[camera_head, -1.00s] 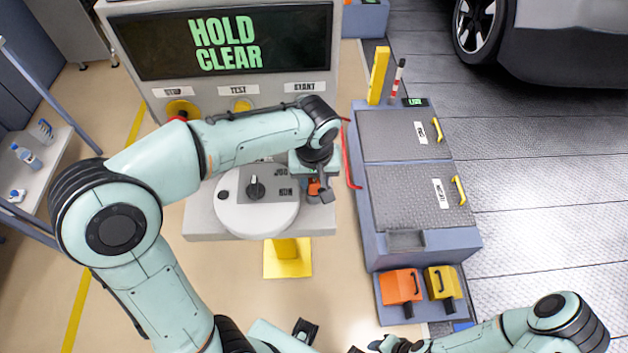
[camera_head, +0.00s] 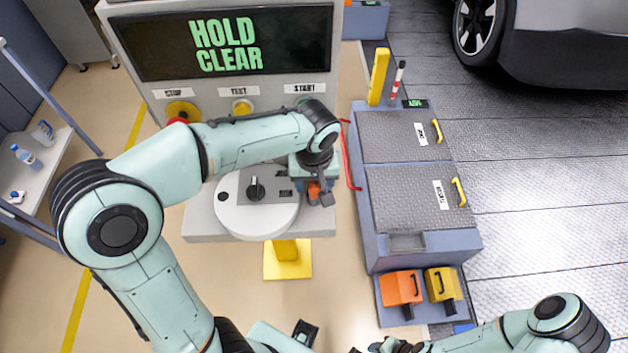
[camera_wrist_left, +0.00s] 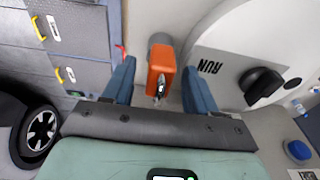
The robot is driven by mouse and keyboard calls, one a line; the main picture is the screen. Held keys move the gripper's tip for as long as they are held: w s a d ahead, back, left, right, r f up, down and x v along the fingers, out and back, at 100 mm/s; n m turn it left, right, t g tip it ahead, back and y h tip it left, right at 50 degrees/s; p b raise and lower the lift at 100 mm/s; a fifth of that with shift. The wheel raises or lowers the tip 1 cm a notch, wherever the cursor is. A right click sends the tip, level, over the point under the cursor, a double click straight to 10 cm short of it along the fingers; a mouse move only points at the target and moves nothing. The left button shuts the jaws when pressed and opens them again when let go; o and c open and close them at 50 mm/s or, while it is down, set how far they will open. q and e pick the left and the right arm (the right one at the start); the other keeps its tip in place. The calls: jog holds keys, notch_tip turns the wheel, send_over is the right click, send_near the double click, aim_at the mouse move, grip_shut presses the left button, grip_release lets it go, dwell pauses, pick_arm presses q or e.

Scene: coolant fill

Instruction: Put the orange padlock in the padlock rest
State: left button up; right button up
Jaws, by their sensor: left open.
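The orange padlock (camera_wrist_left: 161,72) shows between the two blue fingers of my left gripper (camera_wrist_left: 159,66) in the left wrist view. Gaps show on both sides, so the gripper is open around it without touching. In the head view the padlock (camera_head: 313,191) is a small orange patch, mostly hidden by my left gripper (camera_head: 318,194) at the right side of the round white plate. A grey round part (camera_wrist_left: 160,40) shows behind the padlock in the wrist view. I cannot clearly identify the padlock rest. My right gripper (camera_head: 392,345) is partly visible at the bottom edge, its jaws unclear.
The white plate (camera_head: 240,215) carries a black rotary knob (camera_head: 255,188). A screen (camera_head: 225,42) reading HOLD CLEAR stands behind. To the right is a grey cabinet (camera_head: 415,185), with an orange block (camera_head: 401,288) and a yellow block (camera_head: 441,284) in front. A red bar (camera_head: 351,160) runs along its left side.

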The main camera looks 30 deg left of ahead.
pick_arm(q)
notch_tip(320, 180, up, 11)
jog(key=s+p, duration=0.1)
jog(key=shift+d+r, duration=0.2)
jog(key=shift+d, duration=0.2)
pick_arm(e)
jog(key=shift+w+r, duration=0.6)
jog(key=shift+r, duration=0.35)
pick_arm(q)
jog(key=shift+s, duration=0.1)
